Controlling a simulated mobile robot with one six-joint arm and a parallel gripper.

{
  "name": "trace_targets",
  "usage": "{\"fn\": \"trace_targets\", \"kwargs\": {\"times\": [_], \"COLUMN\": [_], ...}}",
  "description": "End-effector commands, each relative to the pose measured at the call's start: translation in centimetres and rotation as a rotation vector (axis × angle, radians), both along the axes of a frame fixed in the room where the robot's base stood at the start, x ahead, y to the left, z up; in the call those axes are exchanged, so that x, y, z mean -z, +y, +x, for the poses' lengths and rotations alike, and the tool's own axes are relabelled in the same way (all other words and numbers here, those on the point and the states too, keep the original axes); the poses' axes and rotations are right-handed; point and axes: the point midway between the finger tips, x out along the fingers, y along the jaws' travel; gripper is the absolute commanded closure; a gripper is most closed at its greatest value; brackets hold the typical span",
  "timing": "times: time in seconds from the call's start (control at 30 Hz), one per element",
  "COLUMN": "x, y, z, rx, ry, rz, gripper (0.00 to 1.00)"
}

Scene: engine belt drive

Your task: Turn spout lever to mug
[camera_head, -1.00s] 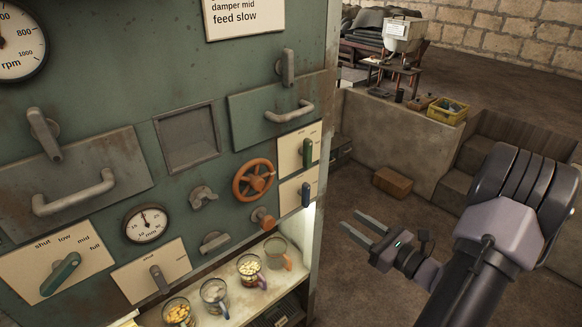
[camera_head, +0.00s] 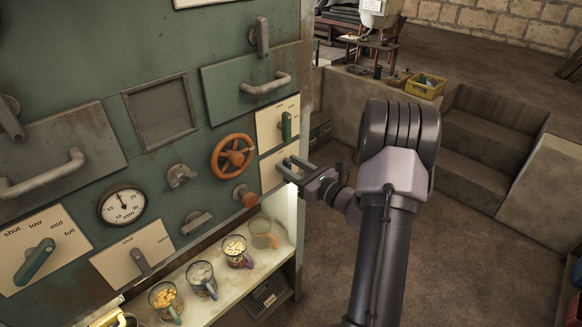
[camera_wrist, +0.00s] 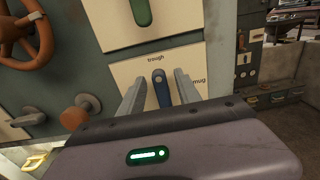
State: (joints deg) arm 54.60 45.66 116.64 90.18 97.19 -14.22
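The spout lever is a short blue lever (camera_wrist: 161,88) on a cream plate (camera_wrist: 200,68). In the wrist view it points up toward the word "trough"; the word "mug" is at the plate's right. My gripper (camera_wrist: 160,80) is open, with one finger on each side of the lever; I cannot tell whether either finger touches it. In the head view my gripper (camera_head: 287,168) is in front of the same plate (camera_head: 271,168) and hides the lever. Several glass mugs stand on the lit shelf below, including an empty-looking one (camera_head: 262,234) at the right.
A green lever (camera_head: 286,126) sits on the plate just above. The green panel (camera_head: 200,100) ends just to the right, with open floor (camera_head: 450,260) beyond.

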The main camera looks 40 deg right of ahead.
Motion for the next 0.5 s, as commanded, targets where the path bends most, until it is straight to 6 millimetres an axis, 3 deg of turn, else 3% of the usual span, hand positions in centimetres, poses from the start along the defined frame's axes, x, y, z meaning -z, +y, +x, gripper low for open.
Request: {"fn": "trace_targets", "kwargs": {"times": [0.1, 0.3, 0.5], "x": [0.00, 0.00, 0.00], "y": [0.00, 0.00, 0.00], "z": [-0.02, -0.04, -0.05], "rx": [0.000, 0.000, 0.000], "ry": [0.000, 0.000, 0.000], "rz": [0.000, 0.000, 0.001], "gripper": [0.60, 0.99, 1.00]}}
